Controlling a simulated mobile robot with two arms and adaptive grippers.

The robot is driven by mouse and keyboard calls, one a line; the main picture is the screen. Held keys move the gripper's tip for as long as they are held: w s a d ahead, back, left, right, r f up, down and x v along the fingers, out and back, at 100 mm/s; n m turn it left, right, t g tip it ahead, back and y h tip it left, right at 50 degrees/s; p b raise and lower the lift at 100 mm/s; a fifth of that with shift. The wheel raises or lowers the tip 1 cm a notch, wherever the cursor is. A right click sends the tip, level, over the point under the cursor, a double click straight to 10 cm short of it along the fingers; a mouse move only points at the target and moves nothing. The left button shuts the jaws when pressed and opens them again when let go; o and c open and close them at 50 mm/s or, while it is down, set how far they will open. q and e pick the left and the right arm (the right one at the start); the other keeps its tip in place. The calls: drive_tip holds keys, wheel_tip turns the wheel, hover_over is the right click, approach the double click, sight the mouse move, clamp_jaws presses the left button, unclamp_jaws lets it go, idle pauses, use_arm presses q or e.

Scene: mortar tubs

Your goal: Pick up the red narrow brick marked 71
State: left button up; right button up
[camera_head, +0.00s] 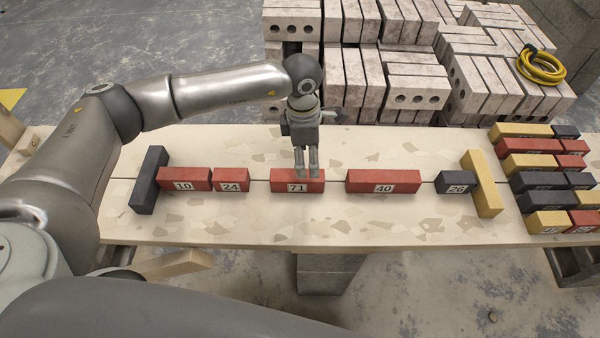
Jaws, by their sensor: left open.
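The red narrow brick marked 71 (285,187) lies on the pale board (250,232), in the middle of a row of bricks. Its label faces me. My right gripper does not show.
Left of it in the row lie red bricks 10 (185,174) and 24 (231,175); right lie red brick 40 (383,174) and dark brick 26 (455,178). A dark brick (148,180) and a yellow brick (481,184) stand crosswise at the ends. More bricks are stacked at the right.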

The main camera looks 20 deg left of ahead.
sight(297, 181)
use_arm(q)
drive_tip(key=shift+w+a+f+y, duration=0.15)
drive_tip(key=shift+w+a+y, duration=0.1)
drive_tip(key=shift+a, duration=0.3)
drive_tip(key=shift+w+a+f+y, duration=0.15)
drive_tip(key=shift+a+y, duration=0.1)
drive_tip(key=shift+a, duration=0.3)
wheel_tip(297, 181, down, 4)
drive_tip(key=shift+r, duration=0.2)
drive_tip(key=shift+s+a+f+p, duration=0.1)
drive_tip(key=shift+f+p, duration=0.2)
drive_tip(key=shift+f, duration=1.25)
drive_tip(key=shift+s+a+f+p, duration=0.1)
drive_tip(key=shift+f+p, duration=0.2)
drive_tip(key=shift+f, duration=1.2)
drive_tip(key=shift+w+r, duration=0.1)
drive_tip(key=shift+w, duration=0.05)
clamp_jaws()
